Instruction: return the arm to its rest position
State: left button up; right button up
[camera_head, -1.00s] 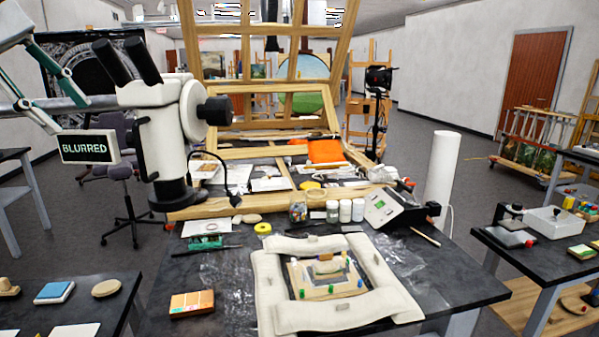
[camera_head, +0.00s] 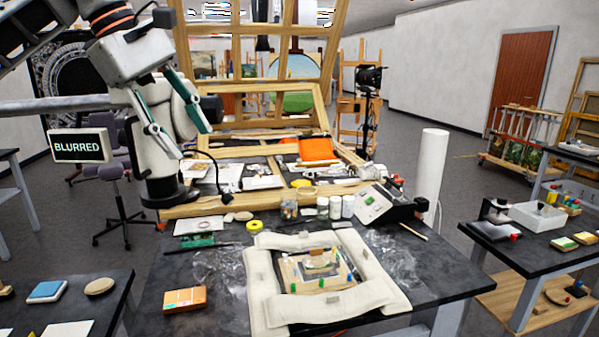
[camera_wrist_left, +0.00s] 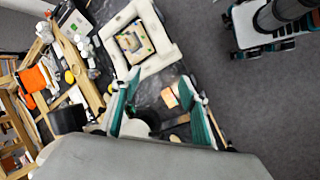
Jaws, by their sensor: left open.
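My left gripper (camera_head: 191,143) hangs from the upper left in the head view, in front of the white microscope (camera_head: 160,185), and covers much of it. Its two pale and teal fingers are spread, with nothing between them. In the left wrist view the gripper (camera_wrist_left: 162,78) also shows open and empty, its fingers apart over the dark worktable. The gripper is above and left of the padded cream frame (camera_head: 262,305), apart from it. My right gripper is not seen in the head view.
A wooden easel frame (camera_head: 330,95) stands behind. A sign reading BLURRED (camera_head: 80,146) is left of the microscope. Side tables flank it.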

pick_arm(q)
jog(key=d+f+n+g+h, duration=0.1)
jog(key=d+f+n+h, duration=0.55)
jog(key=f, duration=0.55)
jog(key=d+f+n+h, duration=0.6)
jog(key=d+f+h, duration=0.2)
jog(key=f, duration=0.4)
jog(key=s+a+f+n+t+y, duration=0.1)
jog(key=a+f+n+t+y, duration=0.3)
jog(key=a+f+n+t, duration=0.6)
jog(key=s+a+f+n+t+y, duration=0.1)
jog(key=a+f+n+t+y, duration=0.4)
jog(key=f+n, duration=1.05)
jog(key=s+a+f+n+g+y, duration=0.35)
jog(key=s+a+f+n, duration=0.25)
jog(key=s+a+f, duration=0.35)
jog(key=s+a+f+n+g+y, duration=0.35)
jog(key=s+a+f+n, duration=0.3)
jog(key=s+f, duration=0.5)
jog(key=s+d+n+t, duration=0.1)
jog(key=d+n, duration=0.4)
jog(key=d, duration=0.8)
jog(key=shift+d+n+y, duration=0.25)
jog(key=shift+n+y, duration=0.1)
jog(key=shift+y, duration=0.1)
